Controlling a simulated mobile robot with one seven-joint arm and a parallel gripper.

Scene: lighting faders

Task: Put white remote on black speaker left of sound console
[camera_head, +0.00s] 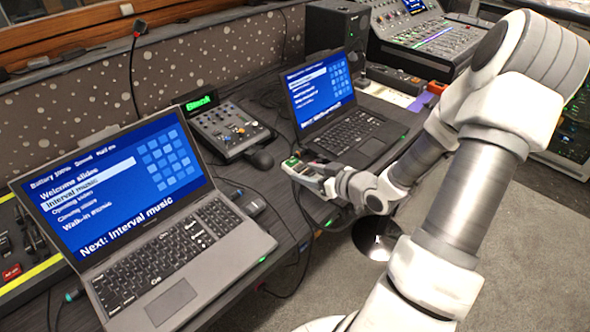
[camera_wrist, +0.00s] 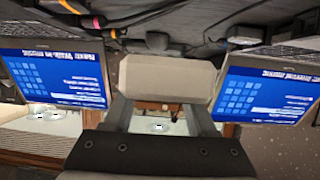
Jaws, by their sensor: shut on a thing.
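My gripper (camera_head: 318,174) is shut on the white remote (camera_head: 296,165), beyond the table's front edge between the two laptops. In the wrist view the remote (camera_wrist: 170,77) is a pale block across both fingertips of my gripper (camera_wrist: 163,105); its far face is hidden there. The black speaker (camera_head: 335,27) stands upright at the back of the table, behind the right laptop. The sound console (camera_head: 425,38) is to the right of the speaker. The remote is well in front of the speaker and apart from it.
An open laptop (camera_head: 165,262) fills the near left, and another open laptop (camera_head: 345,132) stands between my gripper and the speaker. A small mixer (camera_head: 228,128) and a black mouse (camera_head: 262,160) lie between them. Cables cross the table. My arm covers the right side.

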